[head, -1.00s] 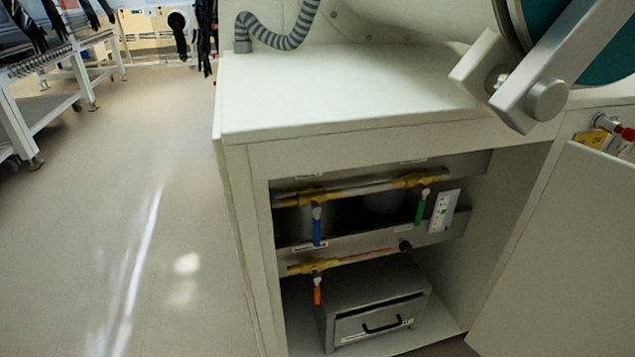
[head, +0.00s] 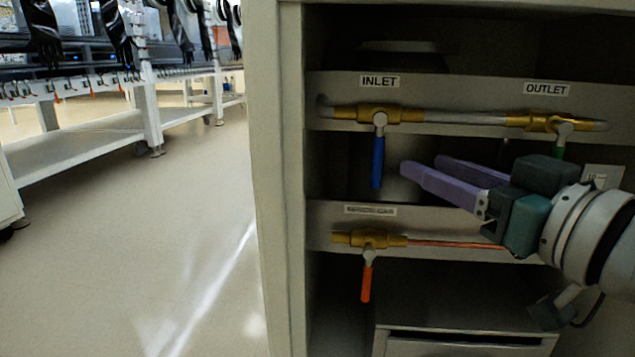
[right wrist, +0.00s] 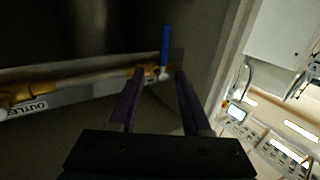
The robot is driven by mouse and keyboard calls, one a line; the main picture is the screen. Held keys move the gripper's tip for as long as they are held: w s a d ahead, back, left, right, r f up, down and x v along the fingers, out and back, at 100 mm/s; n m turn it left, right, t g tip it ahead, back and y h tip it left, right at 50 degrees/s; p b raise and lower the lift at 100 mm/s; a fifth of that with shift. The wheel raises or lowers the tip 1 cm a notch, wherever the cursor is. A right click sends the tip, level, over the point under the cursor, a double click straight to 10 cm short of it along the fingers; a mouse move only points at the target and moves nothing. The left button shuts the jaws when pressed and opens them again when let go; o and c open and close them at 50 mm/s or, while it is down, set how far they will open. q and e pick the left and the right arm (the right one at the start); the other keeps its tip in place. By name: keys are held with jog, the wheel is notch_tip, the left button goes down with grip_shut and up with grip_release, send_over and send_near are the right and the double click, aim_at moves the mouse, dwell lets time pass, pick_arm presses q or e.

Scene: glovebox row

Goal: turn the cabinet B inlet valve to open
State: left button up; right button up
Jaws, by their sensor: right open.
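The inlet valve's blue lever (head: 377,162) hangs straight down from a brass body (head: 378,114) under the INLET label (head: 380,82). The pipe there runs level, so the lever stands across it. My right gripper (head: 422,170) is open and empty, its purple fingers pointing left toward the blue lever, a little to its right. In the right wrist view the blue lever (right wrist: 165,46) shows beyond the fingertips of my right gripper (right wrist: 155,78), not between them. My left gripper is not in view.
The OUTLET valve's green lever (head: 560,152) is partly hidden behind my right gripper. An orange lever (head: 367,282) hangs from the lower brass valve (head: 370,239). A metal drawer box (head: 460,310) stands below. The cabinet's left post (head: 275,180) borders open floor.

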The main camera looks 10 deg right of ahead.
aim_at(382, 149)
jog(key=b+x, duration=0.1)
jog(key=x, duration=0.2)
jog(key=b+x, duration=0.1)
jog(key=x, duration=0.1)
jog(key=b+x, duration=0.2)
jog(key=x, duration=0.1)
jog(key=shift+w+a+f, duration=0.1)
jog(key=shift+w+a, duration=0.1)
jog(key=shift+a, duration=0.2)
jog(key=shift+b+x, duration=0.4)
jog(key=shift+x, duration=0.35)
grip_shut()
dwell(0.5)
